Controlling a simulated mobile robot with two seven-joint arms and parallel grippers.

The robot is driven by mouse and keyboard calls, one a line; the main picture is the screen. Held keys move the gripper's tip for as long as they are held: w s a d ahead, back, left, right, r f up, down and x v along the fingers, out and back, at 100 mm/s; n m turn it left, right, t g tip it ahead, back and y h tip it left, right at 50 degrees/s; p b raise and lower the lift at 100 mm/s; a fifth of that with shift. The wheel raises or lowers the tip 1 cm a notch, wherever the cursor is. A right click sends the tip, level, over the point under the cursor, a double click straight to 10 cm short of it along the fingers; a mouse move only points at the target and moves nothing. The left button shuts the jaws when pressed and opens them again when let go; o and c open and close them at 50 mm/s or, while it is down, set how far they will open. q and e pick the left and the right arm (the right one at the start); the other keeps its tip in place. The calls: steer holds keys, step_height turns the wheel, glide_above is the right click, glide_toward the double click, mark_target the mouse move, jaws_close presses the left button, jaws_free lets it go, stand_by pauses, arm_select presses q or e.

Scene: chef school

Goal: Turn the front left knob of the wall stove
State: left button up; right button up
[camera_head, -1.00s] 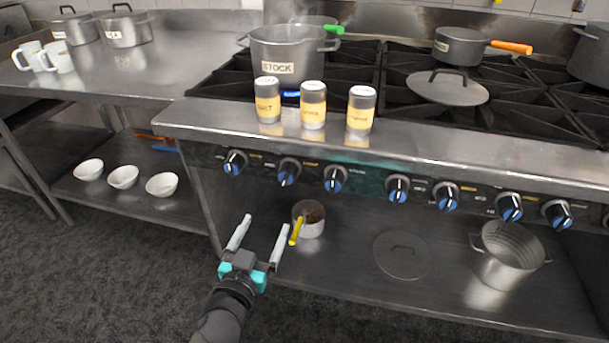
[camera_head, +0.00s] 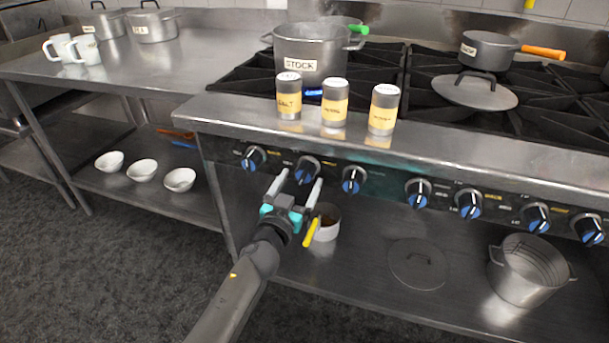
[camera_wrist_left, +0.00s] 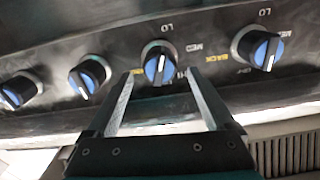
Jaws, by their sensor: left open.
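The wall stove's front panel carries a row of black knobs with blue faces and a white pointer line. The leftmost knob (camera_head: 253,158) is clear of the gripper. My left gripper (camera_head: 299,177) is open, its fingertips pointing at the second knob from the left (camera_head: 307,169). In the left wrist view that knob (camera_wrist_left: 160,62) lies just beyond and between the two fingertips (camera_wrist_left: 159,72); I cannot tell whether they touch it. Another knob (camera_wrist_left: 260,48) sits to its right there. The labels are too small to tell surely which knob is the front left. My right gripper is not in view.
Three yellow-labelled shakers (camera_head: 335,103) stand on the stove's front ledge, above the knobs. A stock pot (camera_head: 311,62) stands on the burners behind. Below the panel, a small pot with a yellow handle (camera_head: 311,232) sits on the lower shelf, close to my gripper.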

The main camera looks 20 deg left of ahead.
mark_target(303, 177)
arm_select(q)
steer(key=shift+w+b, duration=0.4)
steer(key=shift+w, duration=1.5)
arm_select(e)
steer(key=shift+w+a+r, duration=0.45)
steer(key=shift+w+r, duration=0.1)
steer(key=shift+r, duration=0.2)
arm_select(q)
steer(key=shift+c, duration=0.4)
steer(key=c, duration=1.3)
